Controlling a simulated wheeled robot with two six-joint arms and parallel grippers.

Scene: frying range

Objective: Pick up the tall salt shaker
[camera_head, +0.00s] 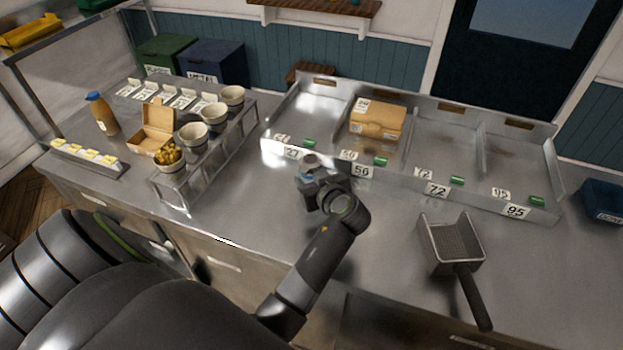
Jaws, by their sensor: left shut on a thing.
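My left gripper (312,176) is over the middle of the steel counter, in front of the numbered bays. It is shut on the tall salt shaker (311,159). Only the shaker's small top shows, just beyond the gripper. The rest of the shaker is hidden by the gripper and wrist, so I cannot tell whether its base touches the counter. My right gripper is not in view.
A fryer scoop (452,245) with a dark handle lies at right. The steel bay tray (497,205) holds a cardboard box (378,119). At left are a cup rack (176,200), a sauce bottle (101,116) and an open carton (152,139). The front counter is mostly clear.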

